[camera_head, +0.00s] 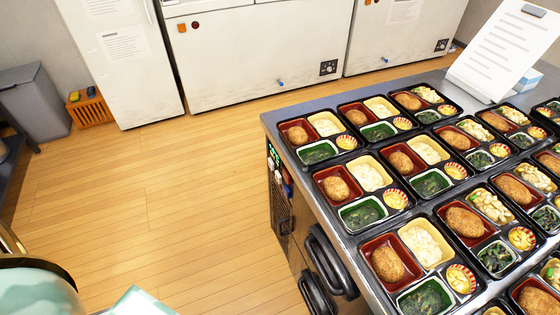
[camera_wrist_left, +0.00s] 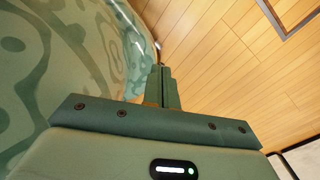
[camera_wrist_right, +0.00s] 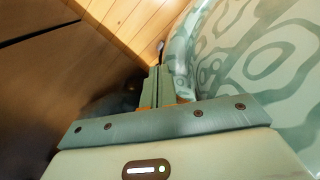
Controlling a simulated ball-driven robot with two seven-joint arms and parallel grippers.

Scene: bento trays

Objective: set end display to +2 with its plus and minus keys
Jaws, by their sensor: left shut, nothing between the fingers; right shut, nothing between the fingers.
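The end display (camera_head: 273,152) shows small green lit digits on the narrow end face of the steel counter, just below its top edge. Its value is too small to read. Small pale and red spots, possibly keys (camera_head: 279,178), sit below it; I cannot tell plus from minus. My left gripper (camera_wrist_left: 163,88) is shut and empty beside my patterned body, over wooden floor. My right gripper (camera_wrist_right: 160,84) is shut and empty beside my body, with a dark surface to its left. Neither gripper shows in the head view.
The steel counter (camera_head: 268,119) carries rows of filled bento trays (camera_head: 317,153) and a leaning printed sheet (camera_head: 506,45). Black handles (camera_head: 327,262) stick out from its side. White cabinets (camera_head: 262,55), a grey bin (camera_head: 35,100) and an orange basket (camera_head: 89,108) stand behind. The wooden floor (camera_head: 140,190) between is clear.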

